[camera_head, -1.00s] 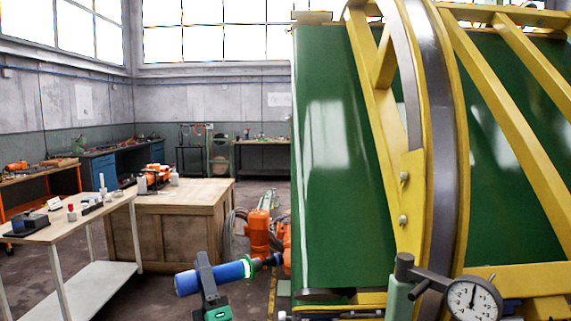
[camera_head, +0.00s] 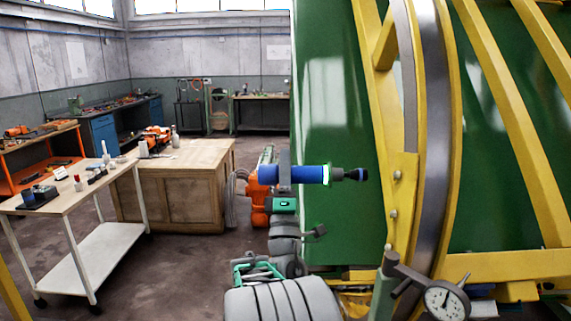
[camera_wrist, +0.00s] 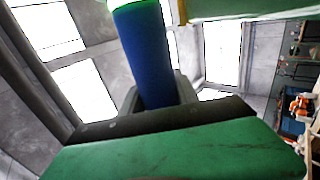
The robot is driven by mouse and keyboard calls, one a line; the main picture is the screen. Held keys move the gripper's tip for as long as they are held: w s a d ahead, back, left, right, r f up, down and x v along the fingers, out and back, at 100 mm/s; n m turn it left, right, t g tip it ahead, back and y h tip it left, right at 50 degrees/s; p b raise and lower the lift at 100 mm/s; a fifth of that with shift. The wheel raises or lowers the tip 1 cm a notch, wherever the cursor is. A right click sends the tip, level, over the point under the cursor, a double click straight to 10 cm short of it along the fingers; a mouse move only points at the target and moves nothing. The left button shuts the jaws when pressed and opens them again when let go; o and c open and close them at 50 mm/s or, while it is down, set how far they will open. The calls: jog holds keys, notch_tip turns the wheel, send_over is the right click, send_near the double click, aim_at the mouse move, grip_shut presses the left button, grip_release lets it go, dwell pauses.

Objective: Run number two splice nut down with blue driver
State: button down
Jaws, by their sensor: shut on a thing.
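The blue driver (camera_head: 300,174) lies level in my gripper (camera_head: 285,172), its dark socket tip pointing right toward the yellow ring frame. In the wrist view the blue body (camera_wrist: 152,62) rises between the finger pads of my gripper (camera_wrist: 160,98), which is shut on it. Two splice nuts show on the yellow splice plate (camera_head: 403,205): an upper nut (camera_head: 397,175) and a lower nut (camera_head: 394,214). The socket tip appears a little left of the upper nut in the picture, with a gap between. I cannot tell which nut is number two.
A dial gauge (camera_head: 446,301) on a grey arm stands at the lower right, below the splice plate. The large green drum panel (camera_head: 335,110) is behind the driver. A wooden bench (camera_head: 180,190) and a white cart (camera_head: 75,262) stand at left.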

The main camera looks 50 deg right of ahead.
jog(key=shift+s+d+r+p, duration=0.15)
jog(key=shift+s+d+p, duration=0.35)
jog(key=shift+s+d, duration=0.2)
jog(key=shift+s+d+r+p, duration=0.1)
jog(key=shift+s+d+p, duration=0.4)
jog(key=shift+s, duration=0.25)
jog(key=shift+s+d+f+p, duration=0.1)
jog(key=shift+s+d+p, duration=0.3)
jog(key=shift+s+d, duration=0.5)
jog(key=shift+s+d+p, duration=0.65)
jog(key=shift+s+d, duration=0.1)
jog(key=shift+s, duration=0.2)
dwell(1.8)
jog(key=shift+w+a+f+b, duration=0.1)
jog(key=shift+w+a+b, duration=0.15)
jog(key=shift+w+b, duration=0.1)
jog(key=shift+w+a+b, duration=0.9)
jog(key=shift+w+a, duration=0.5)
jog(key=shift+w, duration=0.1)
